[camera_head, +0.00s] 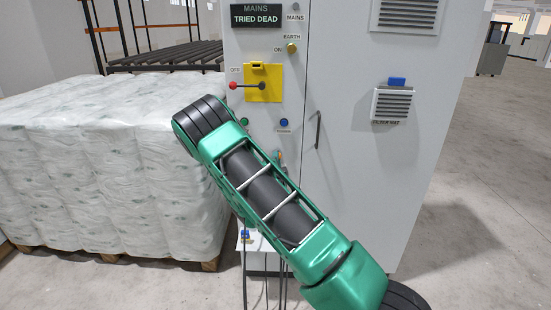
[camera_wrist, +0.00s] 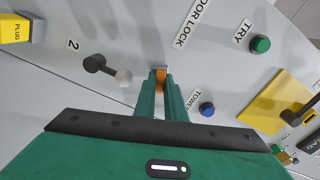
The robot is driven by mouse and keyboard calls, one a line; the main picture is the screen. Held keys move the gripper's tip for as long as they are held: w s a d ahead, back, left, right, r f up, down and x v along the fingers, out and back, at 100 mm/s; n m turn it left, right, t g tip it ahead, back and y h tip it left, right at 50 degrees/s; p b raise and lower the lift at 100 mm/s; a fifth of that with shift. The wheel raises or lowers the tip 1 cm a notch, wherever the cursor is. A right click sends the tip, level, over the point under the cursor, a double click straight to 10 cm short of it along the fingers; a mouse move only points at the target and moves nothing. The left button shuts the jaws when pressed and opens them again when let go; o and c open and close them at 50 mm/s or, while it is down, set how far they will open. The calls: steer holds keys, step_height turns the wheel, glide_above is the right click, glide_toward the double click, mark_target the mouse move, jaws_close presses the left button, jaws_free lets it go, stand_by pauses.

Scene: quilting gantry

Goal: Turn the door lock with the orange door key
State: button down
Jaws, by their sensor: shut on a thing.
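In the wrist view the orange key (camera_wrist: 160,82) is between the two green fingers of my gripper (camera_wrist: 161,76), which are shut on it. The key points at the cabinet face, where a small silver lock part (camera_wrist: 160,68) shows at its tip, below the "DOOR LOCK" label (camera_wrist: 187,25). The key's tip looks to be at or in the lock, but how deep I cannot tell. In the head view my green arm crosses in front of the grey cabinet (camera_head: 345,75) and hides most of the lock area.
Near my gripper are a black knob (camera_wrist: 95,64), a green TRY button (camera_wrist: 260,44), a blue button (camera_wrist: 207,109) and a yellow plate (camera_wrist: 280,100) with a lever. A wrapped pallet load (camera_head: 100,160) stands left of the cabinet. Floor at right is clear.

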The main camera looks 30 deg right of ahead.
steer(key=shift+w+a+r+m, duration=0.1)
steer(key=shift+m, duration=0.4)
steer(key=c, duration=1.7)
jaws_free()
steer(key=shift+c, duration=0.2)
